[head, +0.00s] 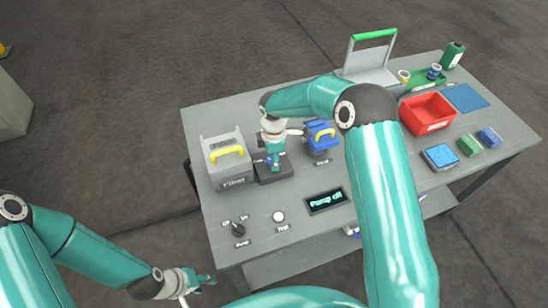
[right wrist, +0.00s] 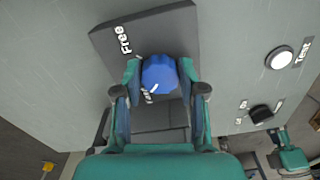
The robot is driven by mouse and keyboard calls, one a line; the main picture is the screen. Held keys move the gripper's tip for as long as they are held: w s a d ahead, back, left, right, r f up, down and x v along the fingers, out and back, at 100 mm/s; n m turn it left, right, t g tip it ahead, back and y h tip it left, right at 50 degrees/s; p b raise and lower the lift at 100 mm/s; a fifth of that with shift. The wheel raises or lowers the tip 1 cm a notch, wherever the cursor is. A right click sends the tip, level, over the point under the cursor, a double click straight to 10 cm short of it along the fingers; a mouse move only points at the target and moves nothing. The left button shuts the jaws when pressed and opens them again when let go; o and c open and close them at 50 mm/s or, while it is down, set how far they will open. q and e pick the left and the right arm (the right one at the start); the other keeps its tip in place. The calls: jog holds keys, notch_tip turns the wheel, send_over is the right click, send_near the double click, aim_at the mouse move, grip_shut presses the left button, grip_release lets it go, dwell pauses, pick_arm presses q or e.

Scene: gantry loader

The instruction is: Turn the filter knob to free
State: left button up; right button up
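The blue filter knob (right wrist: 160,75) sits on a dark base plate (right wrist: 160,22) in the right wrist view. A white "Free" label (right wrist: 124,40) is on the plate; another label near the knob is mostly hidden. My right gripper (right wrist: 160,74) has one finger on each side of the knob, both seeming to touch it. In the head view my right gripper (head: 273,163) is over the plate (head: 275,176), hiding most of the knob. My left gripper (head: 196,288) is low at the left, off the table, with its fingers apart and empty.
A grey box with a yellow handle (head: 226,152) stands left of the plate, and a blue unit with a yellow handle (head: 321,134) right of it. In front are a black switch (head: 238,229), a white button (head: 279,216) and a "Pump off" display (head: 326,201). A red bin (head: 427,112) is farther right.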

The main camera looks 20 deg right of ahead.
jog(key=c, duration=0.5)
